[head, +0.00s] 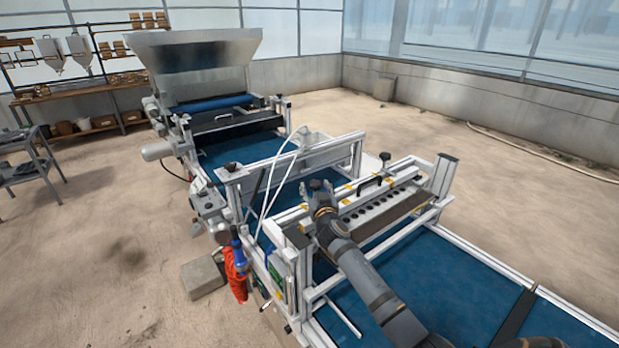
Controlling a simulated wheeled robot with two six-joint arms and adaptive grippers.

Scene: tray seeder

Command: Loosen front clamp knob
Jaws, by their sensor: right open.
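My right gripper (316,188) is open at the near end of the white seeding-head crossbar. Its arm comes up from the bottom right. A dark round knob top (315,184) shows between its fingers; this looks like the front clamp knob, mostly hidden by the gripper. I cannot tell whether the fingers touch it. A matching black knob (385,156) stands upright at the far end of the crossbar. The seeding head (408,181) has a row of dark holes and a black handle (370,182). My left gripper is not in view.
A blue conveyor belt (440,280) runs under the frame. A metal hopper (195,60) stands behind. A blue-handled tool (238,250) and an orange-red cloth (236,274) hang at the near side. Shelves (85,85) stand at the back left. Floor at the right is mostly clear.

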